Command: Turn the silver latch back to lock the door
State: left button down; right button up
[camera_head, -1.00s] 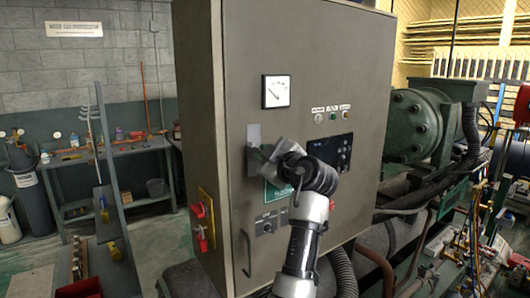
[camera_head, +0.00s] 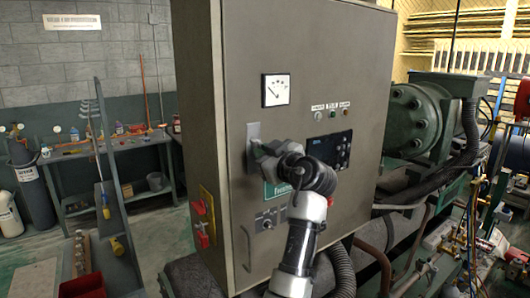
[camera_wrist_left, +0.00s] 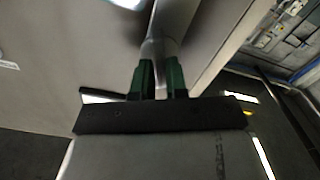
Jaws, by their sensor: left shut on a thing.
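The grey cabinet door (camera_head: 305,75) is closed, facing me. The silver latch plate (camera_head: 253,133) sits near its left edge, above the long door handle (camera_head: 246,250). My left gripper (camera_head: 257,148) is at the latch, with my wrist in front of its lower part. In the left wrist view, the two dark green fingers (camera_wrist_left: 160,78) are shut on a silver piece of the latch (camera_wrist_left: 160,45). The exact angle of the latch is hard to tell because my gripper covers much of it. My right gripper is in neither view.
Green machinery with hoses (camera_head: 425,115) stands at right. A workbench (camera_head: 115,145) is at back left.

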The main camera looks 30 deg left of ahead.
pick_arm(q)
jog(key=m+p, duration=0.2)
jog(key=m, duration=0.1)
jog(key=c, duration=1.2)
grip_release()
jog(key=shift+m, duration=0.3)
jog(key=shift+w, duration=0.1)
jog(key=b+v, duration=0.3)
jog(key=v, duration=0.6)
jog(key=shift+b, duration=0.4)
